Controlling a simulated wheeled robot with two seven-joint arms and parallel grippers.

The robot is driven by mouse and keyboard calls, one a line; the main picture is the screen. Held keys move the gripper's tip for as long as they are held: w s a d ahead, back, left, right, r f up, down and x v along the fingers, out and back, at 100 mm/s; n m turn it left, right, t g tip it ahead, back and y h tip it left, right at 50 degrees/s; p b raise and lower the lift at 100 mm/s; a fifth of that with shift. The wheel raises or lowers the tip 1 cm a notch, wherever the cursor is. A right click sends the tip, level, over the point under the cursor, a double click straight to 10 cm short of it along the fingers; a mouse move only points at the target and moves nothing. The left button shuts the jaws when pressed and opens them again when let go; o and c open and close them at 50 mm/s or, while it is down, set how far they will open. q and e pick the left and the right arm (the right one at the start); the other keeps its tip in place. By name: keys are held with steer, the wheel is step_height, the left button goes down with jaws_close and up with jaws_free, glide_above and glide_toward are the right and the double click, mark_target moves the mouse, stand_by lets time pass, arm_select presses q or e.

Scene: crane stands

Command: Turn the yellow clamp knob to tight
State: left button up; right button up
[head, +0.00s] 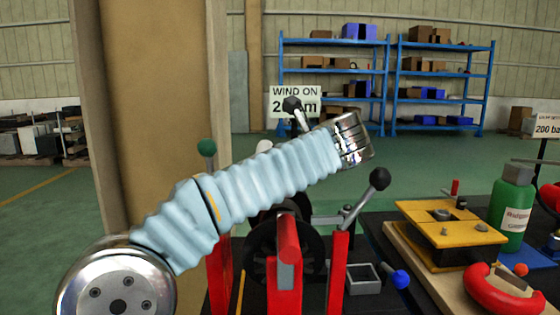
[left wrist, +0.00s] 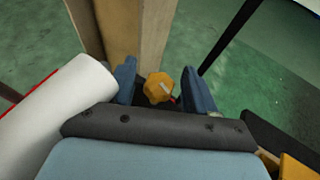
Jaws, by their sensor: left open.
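The yellow clamp knob (left wrist: 159,87) shows in the left wrist view, a lobed knob with a pale mark on its face. My left gripper (left wrist: 160,85) is open, with one blue-grey finger on each side of the knob. Small gaps show between the fingers and the knob; I cannot tell how deep the knob sits between them. In the head view my left arm crosses the middle; neither its fingers nor the yellow knob can be made out there. My right gripper is in neither view.
Red stand uprights (head: 338,275) rise below my arm, near a black-knobbed lever (head: 380,179) and a green-knobbed lever (head: 207,148). A yellow plate fixture (head: 440,228), green bottle (head: 512,205) and red curved part (head: 490,295) crowd the right. A white cylinder (left wrist: 65,105) lies left of my gripper.

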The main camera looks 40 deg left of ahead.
arm_select(q)
steer(key=shift+c, duration=0.4)
steer(key=c, duration=0.9)
